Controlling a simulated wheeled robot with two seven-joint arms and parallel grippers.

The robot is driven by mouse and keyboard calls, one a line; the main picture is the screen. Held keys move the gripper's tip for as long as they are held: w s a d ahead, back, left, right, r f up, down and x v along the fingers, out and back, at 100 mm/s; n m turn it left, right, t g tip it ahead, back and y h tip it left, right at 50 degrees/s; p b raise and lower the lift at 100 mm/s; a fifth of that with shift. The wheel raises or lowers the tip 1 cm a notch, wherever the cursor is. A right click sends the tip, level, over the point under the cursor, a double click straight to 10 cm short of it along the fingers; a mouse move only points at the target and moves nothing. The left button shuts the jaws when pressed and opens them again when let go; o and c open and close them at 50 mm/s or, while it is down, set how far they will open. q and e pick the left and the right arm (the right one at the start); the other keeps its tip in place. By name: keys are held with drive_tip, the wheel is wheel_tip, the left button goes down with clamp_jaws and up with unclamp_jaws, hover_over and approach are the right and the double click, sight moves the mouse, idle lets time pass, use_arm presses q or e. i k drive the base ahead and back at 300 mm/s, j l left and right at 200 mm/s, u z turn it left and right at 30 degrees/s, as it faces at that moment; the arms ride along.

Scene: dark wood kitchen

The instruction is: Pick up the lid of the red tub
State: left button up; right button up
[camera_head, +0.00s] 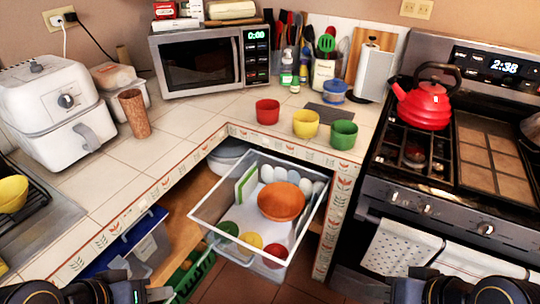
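The red tub (267,112) stands open on the counter, left of a yellow tub (305,124) and a green tub (343,135). A round red lid (275,256) lies at the front right inside the pulled-out clear drawer (203,229). A yellow lid (249,241) and a green lid (227,230) lie to its left. My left gripper (85,291) is at the bottom left edge and my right gripper (455,290) at the bottom right edge. Both are apart from the drawer and cut off by the frame; their fingers cannot be made out.
An orange bowl (282,199) sits in the drawer behind the lids, with several white items (306,184) around it. A green crate (190,275) and a blue bin (128,243) are below left. The stove (462,190) with a red kettle (424,104) is at right.

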sight(268, 112)
drive_tip(key=u, duration=1.5)
drive_tip(key=k+l+u, duration=0.25)
drive_tip(key=l, duration=0.25)
drive_tip(key=k+l+u, duration=0.1)
drive_tip(key=l+u, duration=0.15)
drive_tip(key=l, duration=0.2)
drive_tip(key=k+l+u, duration=0.25)
drive_tip(key=l, duration=0.15)
drive_tip(key=k+l+u, duration=0.25)
drive_tip(key=l, duration=0.15)
